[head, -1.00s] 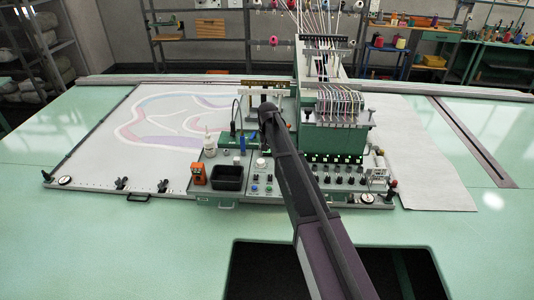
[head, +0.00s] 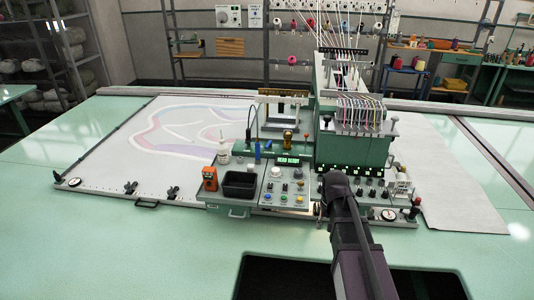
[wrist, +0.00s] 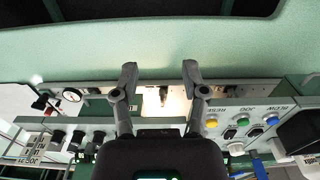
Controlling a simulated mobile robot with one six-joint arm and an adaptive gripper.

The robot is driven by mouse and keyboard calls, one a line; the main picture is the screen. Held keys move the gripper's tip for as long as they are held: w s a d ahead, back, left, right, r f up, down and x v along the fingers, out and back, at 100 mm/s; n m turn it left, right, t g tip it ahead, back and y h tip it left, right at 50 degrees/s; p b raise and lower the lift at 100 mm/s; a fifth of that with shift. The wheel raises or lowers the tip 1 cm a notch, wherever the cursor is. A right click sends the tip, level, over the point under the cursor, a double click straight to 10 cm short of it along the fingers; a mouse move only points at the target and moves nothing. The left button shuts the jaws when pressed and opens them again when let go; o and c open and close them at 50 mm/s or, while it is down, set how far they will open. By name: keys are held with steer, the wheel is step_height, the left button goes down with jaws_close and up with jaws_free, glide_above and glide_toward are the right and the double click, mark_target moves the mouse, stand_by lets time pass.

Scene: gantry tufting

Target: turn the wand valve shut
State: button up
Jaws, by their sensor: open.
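My gripper (wrist: 159,67) is open and empty in the wrist view, its two fingers apart over the front edge of the machine's control panel. Between and beyond the fingers, a small dark fitting (wrist: 163,95) stands on a brightly lit patch; it may be the wand valve, but it is too small to tell its handle's angle. The fingers do not visibly touch it. In the head view my arm's dark end covers the front of the panel, hiding the fingers and probably this fitting.
Left are coloured buttons, a black bin (head: 239,185) and an orange device (head: 209,178). The green thread head (head: 350,148) rises behind. A dark opening (head: 290,275) cuts the table in front.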

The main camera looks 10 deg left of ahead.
steer(key=s+d+f+b, duration=0.2)
steer(key=s+d+f, duration=0.1)
steer(key=s, duration=0.7)
steer(key=shift+d+f+b, duration=0.3)
steer(key=shift+d+f, duration=0.1)
steer(key=shift+d, duration=0.1)
